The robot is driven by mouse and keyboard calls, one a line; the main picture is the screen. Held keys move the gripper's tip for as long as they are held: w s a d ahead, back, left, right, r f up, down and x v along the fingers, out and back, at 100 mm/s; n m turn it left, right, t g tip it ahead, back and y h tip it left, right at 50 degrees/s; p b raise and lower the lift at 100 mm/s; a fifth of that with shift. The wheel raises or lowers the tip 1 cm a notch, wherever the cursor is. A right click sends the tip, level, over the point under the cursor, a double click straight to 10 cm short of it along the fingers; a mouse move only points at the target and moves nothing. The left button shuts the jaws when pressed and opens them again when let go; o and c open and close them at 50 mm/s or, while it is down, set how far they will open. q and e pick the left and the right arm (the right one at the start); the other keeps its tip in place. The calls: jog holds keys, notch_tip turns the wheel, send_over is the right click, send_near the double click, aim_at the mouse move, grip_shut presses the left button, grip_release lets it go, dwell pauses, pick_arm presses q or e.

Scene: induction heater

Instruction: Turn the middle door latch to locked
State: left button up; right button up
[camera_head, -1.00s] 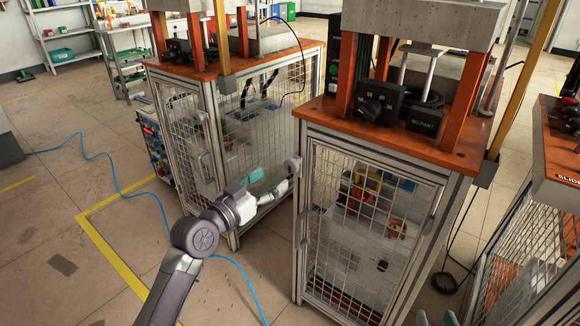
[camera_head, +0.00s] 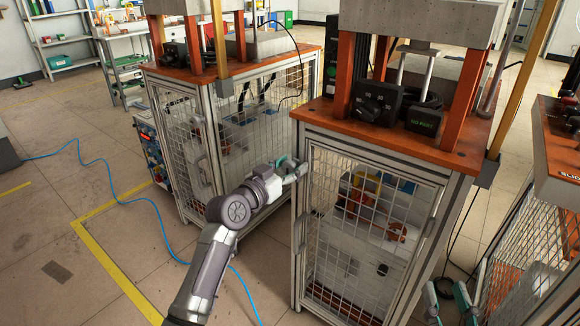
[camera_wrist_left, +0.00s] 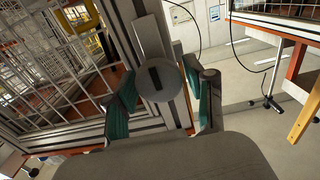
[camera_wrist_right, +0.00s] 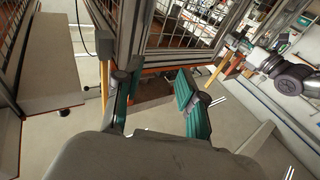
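The middle cabinet (camera_head: 350,150) has a wire-mesh door (camera_head: 370,215) standing closed in the head view. Its latch (camera_wrist_left: 164,83) is a round grey disc with a dark slot in the left wrist view, set on the metal frame with a flat grey bar above it. My left gripper (camera_head: 291,168) is at the cabinet's left front edge. Its teal-padded fingers are open (camera_wrist_left: 165,80), one on each side of the disc; I cannot tell whether they touch it. In the head view the gripper largely hides the latch. My right gripper (camera_wrist_right: 157,88) is open and empty, low at the right (camera_head: 452,302).
A similar cabinet (camera_head: 235,130) stands left of the middle one, and another (camera_head: 540,230) at the right edge. A dark control box with a knob (camera_head: 377,101) sits on the middle cabinet's orange top. A blue cable (camera_head: 160,215) lies on the open floor at left.

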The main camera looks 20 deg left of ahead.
pick_arm(q)
jog(key=c, duration=0.7)
